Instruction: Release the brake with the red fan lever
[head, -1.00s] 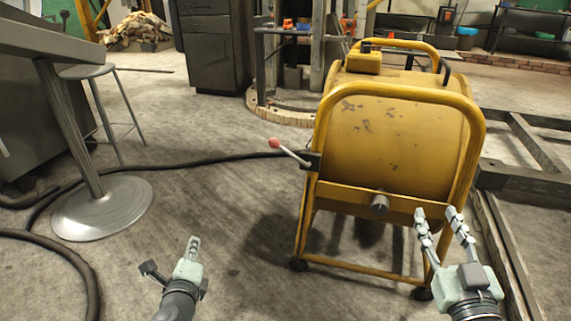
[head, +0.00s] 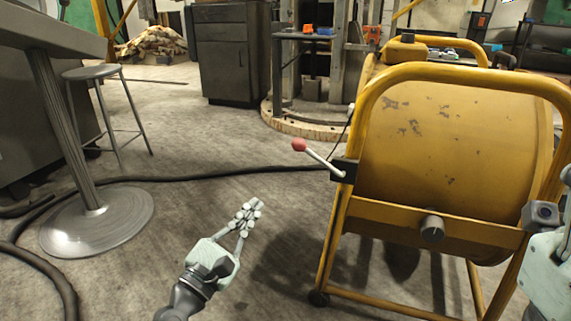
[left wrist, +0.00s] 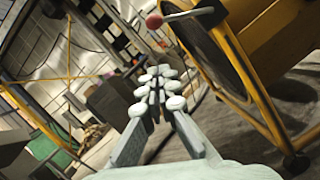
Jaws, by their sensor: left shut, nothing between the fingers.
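The lever (head: 323,163) is a pale rod with a red ball knob (head: 299,145), sticking out up and left from a black block (head: 344,170) on the yellow fan's (head: 455,135) frame. In the left wrist view the red knob (left wrist: 154,21) is at the top, beyond my fingertips. My left gripper (head: 249,212) is shut and empty, below and left of the knob in the head view, not touching the lever. My right gripper (head: 548,272) is cut off by the right edge; its fingers are not visible.
A metal stool (head: 88,73) and a round table base (head: 97,215) stand at left. A black cable (head: 225,174) crosses the floor behind my left gripper. A dark cabinet (head: 228,50) stands at the back. The floor around my left gripper is clear.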

